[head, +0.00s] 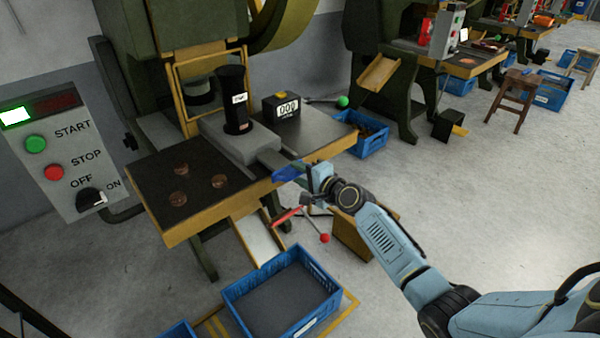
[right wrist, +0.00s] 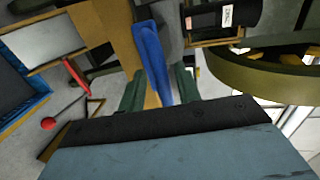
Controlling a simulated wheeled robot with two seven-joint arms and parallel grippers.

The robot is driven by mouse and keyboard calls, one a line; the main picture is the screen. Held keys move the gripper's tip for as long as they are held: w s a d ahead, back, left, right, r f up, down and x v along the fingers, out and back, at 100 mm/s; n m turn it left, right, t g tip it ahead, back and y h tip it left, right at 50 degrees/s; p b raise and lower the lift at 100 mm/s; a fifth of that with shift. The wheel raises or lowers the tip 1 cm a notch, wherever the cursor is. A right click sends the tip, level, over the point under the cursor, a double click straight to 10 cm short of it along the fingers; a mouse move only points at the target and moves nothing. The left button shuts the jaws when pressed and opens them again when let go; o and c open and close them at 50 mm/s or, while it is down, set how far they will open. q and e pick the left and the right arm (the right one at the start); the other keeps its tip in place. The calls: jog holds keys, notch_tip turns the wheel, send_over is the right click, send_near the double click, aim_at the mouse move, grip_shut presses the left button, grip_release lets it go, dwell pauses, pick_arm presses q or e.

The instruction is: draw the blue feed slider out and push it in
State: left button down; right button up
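The blue feed slider (head: 287,173) sticks out at the front edge of the press table, at the end of a grey metal track (head: 268,157). My right gripper (head: 306,178) is at the slider's outer end. In the right wrist view the blue slider (right wrist: 153,60) runs down between the two green fingers of the right gripper (right wrist: 160,92), with a gap showing on each side. The fingers look open around it. The slider's near end is partly hidden by the gripper body. My left gripper is not in view.
Three copper coils (head: 219,181) lie on the dark table top (head: 150,180). A black tube (head: 233,100) and a counter reading 000 (head: 284,106) stand behind the slider. Below are a red lever (head: 287,216), a chute (head: 258,243) and an empty blue crate (head: 283,300).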

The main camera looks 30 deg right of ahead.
jog(key=shift+w+a, duration=0.1)
jog(key=shift+r, duration=0.1)
